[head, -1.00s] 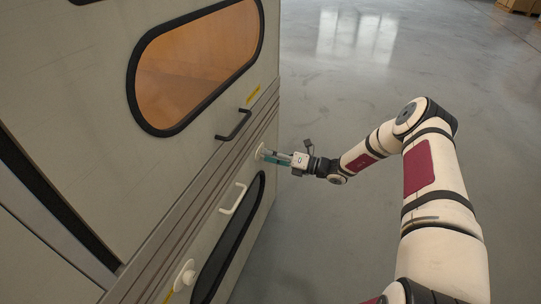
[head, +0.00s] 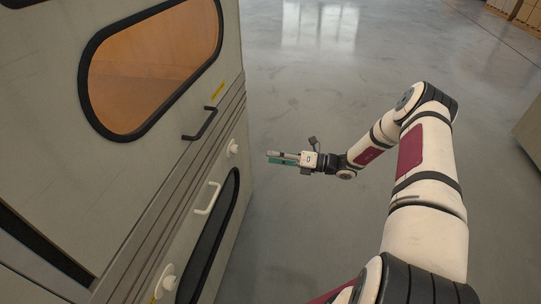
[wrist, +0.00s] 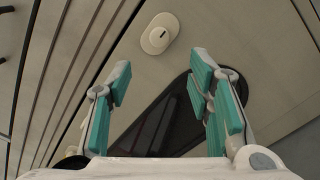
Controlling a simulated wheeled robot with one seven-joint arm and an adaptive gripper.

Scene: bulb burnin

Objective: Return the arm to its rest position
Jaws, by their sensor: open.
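My gripper (head: 270,158) is open and empty in the head view, held out level to the right of the cabinet front and apart from it. In the wrist view my gripper's two teal-padded fingers (wrist: 160,90) stand wide apart with nothing between them. My arm reaches in from the lower right, bent at the elbow. Beyond the fingers, a white knob with a dark slot (wrist: 160,34) shows on the cabinet face. In the head view, the upper white knob (head: 233,148) is left of my gripper, with a visible gap between.
The grey cabinet (head: 150,165) fills the left, with an orange window (head: 150,72), a dark handle (head: 200,124), a white handle (head: 207,198) and a lower white knob (head: 166,281). Open floor (head: 300,240) lies right of it. Boxes (head: 528,12) stand far back right.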

